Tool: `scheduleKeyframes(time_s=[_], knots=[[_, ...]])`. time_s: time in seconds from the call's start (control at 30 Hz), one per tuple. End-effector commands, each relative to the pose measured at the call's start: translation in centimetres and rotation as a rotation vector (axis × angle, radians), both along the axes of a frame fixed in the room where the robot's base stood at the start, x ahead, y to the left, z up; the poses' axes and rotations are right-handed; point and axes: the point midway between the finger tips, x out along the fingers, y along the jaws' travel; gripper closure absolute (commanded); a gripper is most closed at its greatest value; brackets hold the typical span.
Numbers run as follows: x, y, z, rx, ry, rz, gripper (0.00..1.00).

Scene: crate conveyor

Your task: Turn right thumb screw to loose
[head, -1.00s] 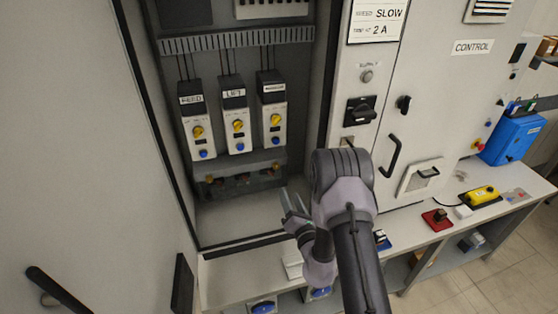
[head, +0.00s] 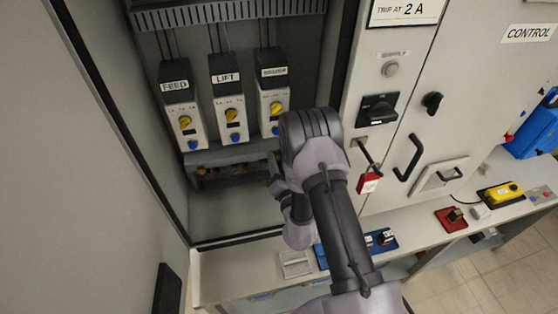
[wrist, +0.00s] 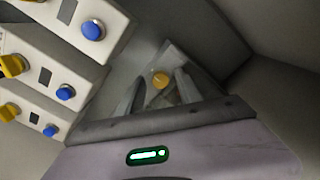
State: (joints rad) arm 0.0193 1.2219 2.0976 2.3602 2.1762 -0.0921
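A round orange-yellow screw head (wrist: 160,80) sits on a grey block in the wrist view and looks like the right thumb screw. My gripper (wrist: 161,84) is open, with one finger on each side of that screw head and gaps visible between. I cannot tell how deep the fingertips reach. In the head view my gripper (head: 272,182) is at the right end of the low dark rail (head: 232,158) under the drive modules, and my arm hides that end. A small orange screw (head: 200,172) shows at the rail's left end.
Three modules, FEED (head: 183,110), LIFT (head: 229,100) and a third (head: 272,95), hang close above the gripper. The cabinet side wall is at right. A red padlock (head: 368,183) hangs below the black switch (head: 377,109). A blue tray (head: 383,240) lies on the bench.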

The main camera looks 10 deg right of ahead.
Motion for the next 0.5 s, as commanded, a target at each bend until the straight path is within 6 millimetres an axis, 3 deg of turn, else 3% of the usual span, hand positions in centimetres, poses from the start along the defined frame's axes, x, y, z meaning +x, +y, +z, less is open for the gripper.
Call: scheduleKeyframes(time_s=[0.03, 0.2, 0.5], knots=[[0.0, -0.01, 0.01, 0.0, 0.0, 0.0, 0.7], [0.01, -0.01, 0.02, 0.0, 0.0, 0.0, 1.0], [0.04, 0.0, 0.02, -0.02, -0.001, 0.0, 1.0]])
